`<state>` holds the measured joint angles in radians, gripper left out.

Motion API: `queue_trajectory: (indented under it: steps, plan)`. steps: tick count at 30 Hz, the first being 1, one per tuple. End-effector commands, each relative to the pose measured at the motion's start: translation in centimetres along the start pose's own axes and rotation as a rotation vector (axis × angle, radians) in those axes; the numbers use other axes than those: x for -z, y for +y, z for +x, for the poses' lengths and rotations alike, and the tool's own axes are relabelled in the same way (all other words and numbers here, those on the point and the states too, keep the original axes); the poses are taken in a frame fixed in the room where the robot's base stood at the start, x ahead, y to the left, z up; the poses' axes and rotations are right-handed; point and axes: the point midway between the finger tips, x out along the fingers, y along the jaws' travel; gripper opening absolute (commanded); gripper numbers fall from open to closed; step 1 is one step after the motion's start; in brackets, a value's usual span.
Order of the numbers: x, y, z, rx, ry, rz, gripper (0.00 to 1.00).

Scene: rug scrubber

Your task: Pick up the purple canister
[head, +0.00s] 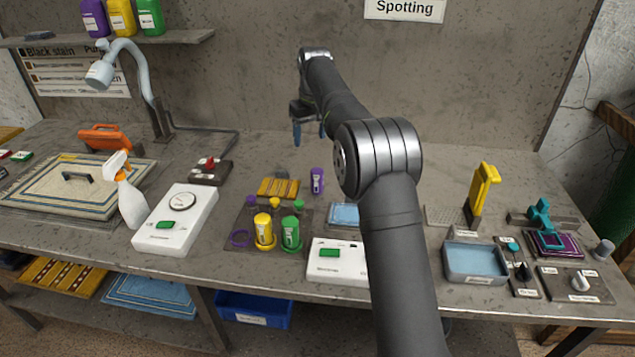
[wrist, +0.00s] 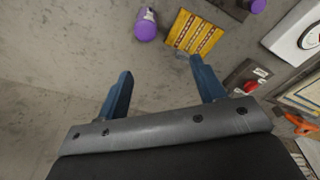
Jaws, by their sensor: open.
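The purple canister (head: 317,180) stands upright on the grey bench, just right of a small yellow patterned mat, with a pale label on its side. In the wrist view the purple canister (wrist: 146,25) is at the top, beyond the fingertips and between their lines. My gripper (head: 308,132) is above the back of the bench, behind and above the canister, fingers pointing down. In the wrist view my gripper (wrist: 160,68) has its two blue fingers wide apart with nothing between them.
The yellow mat (head: 278,188) lies beside the canister. A holder (head: 232,222) in front carries a yellow canister (head: 264,229) and a green canister (head: 291,233), with an empty purple ring. A white scale-like box (head: 178,222) is left. Bench behind the canister is clear.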

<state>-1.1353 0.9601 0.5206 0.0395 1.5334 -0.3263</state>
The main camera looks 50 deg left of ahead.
Motion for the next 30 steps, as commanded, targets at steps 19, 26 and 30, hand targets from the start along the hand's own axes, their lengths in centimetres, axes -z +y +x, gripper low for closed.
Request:
queue_trajectory:
  steps: [19, 26, 30]
  plan:
    - [-1.0, 2.2, 5.2, 0.004, -0.139, 0.004, 0.63]
    - [-1.7, 2.2, 10.1, 0.004, -0.137, 0.004, 0.63]
    - [-1.9, 2.2, 11.9, 0.003, -0.135, 0.004, 0.63]
